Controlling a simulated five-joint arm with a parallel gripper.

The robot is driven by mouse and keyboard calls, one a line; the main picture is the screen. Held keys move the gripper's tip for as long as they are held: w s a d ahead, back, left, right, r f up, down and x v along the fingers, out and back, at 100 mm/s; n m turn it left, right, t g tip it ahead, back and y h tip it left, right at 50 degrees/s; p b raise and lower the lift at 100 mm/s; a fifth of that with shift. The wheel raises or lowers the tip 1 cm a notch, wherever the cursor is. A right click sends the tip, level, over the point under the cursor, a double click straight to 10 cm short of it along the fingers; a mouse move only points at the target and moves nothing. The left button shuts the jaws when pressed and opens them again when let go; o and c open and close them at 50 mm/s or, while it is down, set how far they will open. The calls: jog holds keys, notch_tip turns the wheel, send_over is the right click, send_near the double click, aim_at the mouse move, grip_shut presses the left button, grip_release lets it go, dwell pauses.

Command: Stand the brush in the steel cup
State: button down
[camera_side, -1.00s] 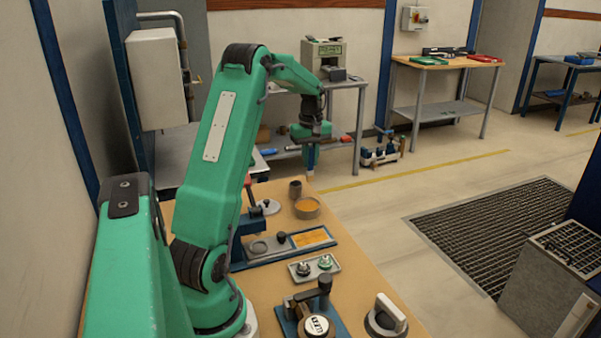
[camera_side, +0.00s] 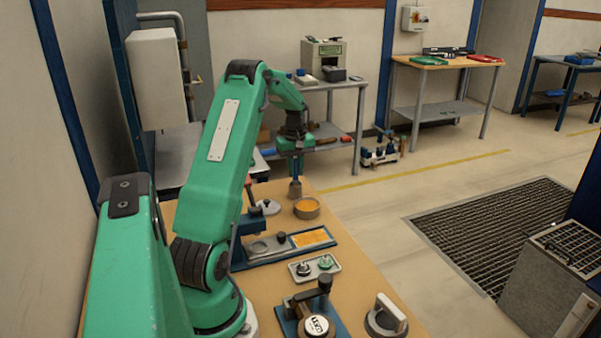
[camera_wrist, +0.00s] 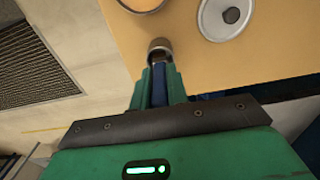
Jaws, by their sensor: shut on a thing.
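The steel cup (camera_side: 295,190) is a small dark grey cylinder standing upright near the far end of the bench; its rim also shows in the wrist view (camera_wrist: 160,44). My gripper (camera_side: 295,166) is directly above the cup, pointing down. Its green fingers are shut on the brush (camera_side: 295,179), whose blue part shows between them in the wrist view (camera_wrist: 158,84). The brush is about upright, and its lower end meets the cup's mouth. How deep it reaches inside is hidden.
A round dish with orange contents (camera_side: 307,208) stands close right of the cup. A pale round piece (camera_side: 268,207) lies to its left. A blue fixture (camera_side: 290,246) and a small grey tray (camera_side: 315,268) are nearer the camera. The bench edge is close behind the cup.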

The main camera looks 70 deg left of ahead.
jog(key=shift+f, duration=0.9)
jog(key=shift+f, duration=0.1)
jog(key=c, duration=1.4)
grip_release()
jog(key=shift+o, duration=0.2)
notch_tip(320, 180, up, 12)
jog(key=shift+r, duration=0.15)
jog(key=shift+d, duration=0.1)
